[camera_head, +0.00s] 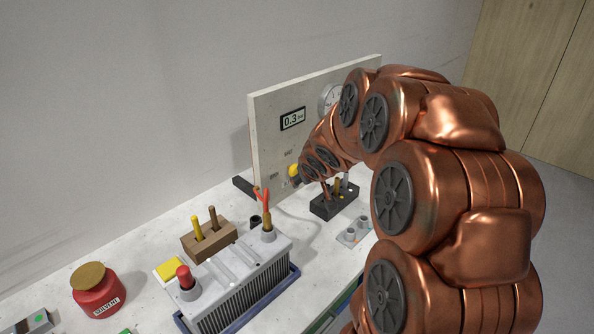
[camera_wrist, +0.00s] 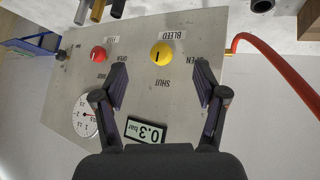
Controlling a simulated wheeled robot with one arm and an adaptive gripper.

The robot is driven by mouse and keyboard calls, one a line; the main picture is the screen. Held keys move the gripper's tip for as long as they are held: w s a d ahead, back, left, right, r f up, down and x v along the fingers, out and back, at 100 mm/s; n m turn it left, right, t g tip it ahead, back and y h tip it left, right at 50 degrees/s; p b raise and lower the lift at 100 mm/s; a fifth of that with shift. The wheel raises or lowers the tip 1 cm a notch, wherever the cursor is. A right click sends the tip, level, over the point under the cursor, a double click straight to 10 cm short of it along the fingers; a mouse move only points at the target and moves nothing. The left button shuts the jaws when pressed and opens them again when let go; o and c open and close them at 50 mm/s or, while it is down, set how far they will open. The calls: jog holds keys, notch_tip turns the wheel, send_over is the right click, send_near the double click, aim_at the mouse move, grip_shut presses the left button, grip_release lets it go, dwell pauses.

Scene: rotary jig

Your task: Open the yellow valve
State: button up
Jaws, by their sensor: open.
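The yellow valve (camera_wrist: 161,53) is a round knob on a pale upright panel (camera_wrist: 75,95), with a dark mark on its face. In the wrist view the mark points down toward the word SHUT, and BLEED is printed above. The word at its right is partly hidden by a finger; "EN" shows. My gripper (camera_wrist: 161,72) is open, its fingers apart on either side of the yellow valve, with no visible contact. In the head view the yellow valve (camera_head: 293,170) shows beside the end of my arm, which hides most of the gripper.
A red knob (camera_wrist: 98,54) sits left of the yellow valve in the wrist view. The panel has a display (camera_wrist: 145,130) reading 0.3 bar and a dial gauge (camera_wrist: 85,115). A red hose (camera_wrist: 270,60) runs at right. A finned grey block (camera_head: 240,280) stands on the bench.

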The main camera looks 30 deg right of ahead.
aim_at(293, 170)
jog(key=shift+w+d+f+n+t+y+p, duration=0.3)
jog(key=shift+w+d+f+t+y, duration=0.7)
jog(key=shift+w, duration=1.25)
jog(key=shift+w+d+f+n+t+y+p, duration=0.3)
jog(key=shift+w+d+f+t+y, duration=0.4)
jog(key=shift+w+f+y, duration=1.2)
jog(key=shift+w+d+f+n+t+y+p, duration=0.35)
jog(key=shift+w+d+f+t, duration=0.55)
jog(key=shift+w, duration=1.75)
jog(key=shift+a+f, duration=0.2)
jog(key=shift+a, duration=0.05)
